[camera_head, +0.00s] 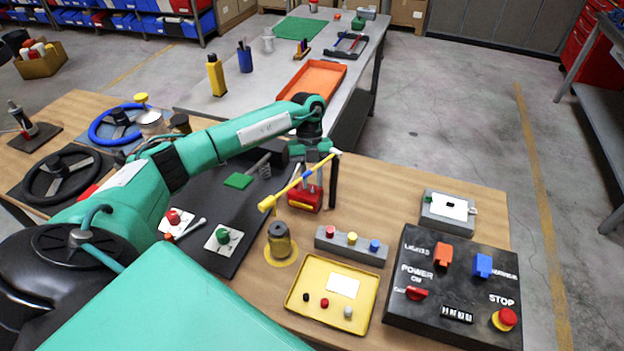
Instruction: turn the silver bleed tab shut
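A small red device (305,198) with a yellow label and grey upright parts stands on the wooden table below my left gripper (313,170). A yellow bar (292,185) with a pale tip slants across the front of the gripper and above the red device. I cannot tell whether the bar is held or only in front of the fingers. No silver bleed tab can be picked out with certainty; it is too small or hidden. The fingers overlap with the grey uprights, so their opening is unclear. My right gripper is out of view.
A dark post (333,182) stands close right of the gripper. In front are a bronze cylinder (280,240), a grey three-button box (350,246), a yellow tray (312,290) and a black control panel (450,288). An orange tray (312,79) lies on the back table.

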